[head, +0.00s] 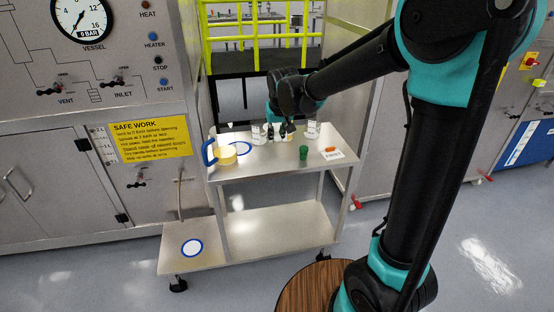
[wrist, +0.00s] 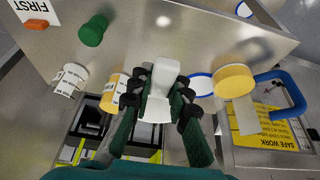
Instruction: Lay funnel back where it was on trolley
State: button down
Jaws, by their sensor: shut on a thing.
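My gripper (wrist: 158,95) is shut on a white funnel (wrist: 161,76), which sits between its fingertips in the wrist view. In the head view my gripper (head: 286,130) is over the back middle of the trolley top (head: 270,162); the funnel is hard to make out there. The trolley top (wrist: 150,40) also fills much of the wrist view. I cannot tell whether the funnel touches it.
A yellow jug (head: 223,155) with a blue handle stands at the left by a blue ring (head: 243,148). A green object (head: 303,152) and a card (head: 332,154) are at the right. The front middle is clear.

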aim_at(279, 139)
notch_tip(279, 139, down, 10)
jog(key=shift+r, duration=0.1)
dwell(0.4)
jog(key=c, duration=1.4)
grip_release()
jog(key=shift+c, duration=0.2)
jog(key=v, duration=1.2)
jog(key=s+d+f+m, duration=0.1)
jog(key=s+d+f, duration=0.3)
jog(key=s+d, duration=0.2)
jog(key=s+d+f+m, duration=0.1)
jog(key=s+d+f, duration=0.3)
jog(key=d, duration=0.6)
jog(key=s+d+f+m+h, duration=0.1)
jog(key=s+d+f, duration=0.3)
jog(key=s+d, duration=0.3)
jog(key=shift+s+d+f, duration=0.3)
jog(key=shift+s+d, duration=0.1)
jog(key=shift+s, duration=0.7)
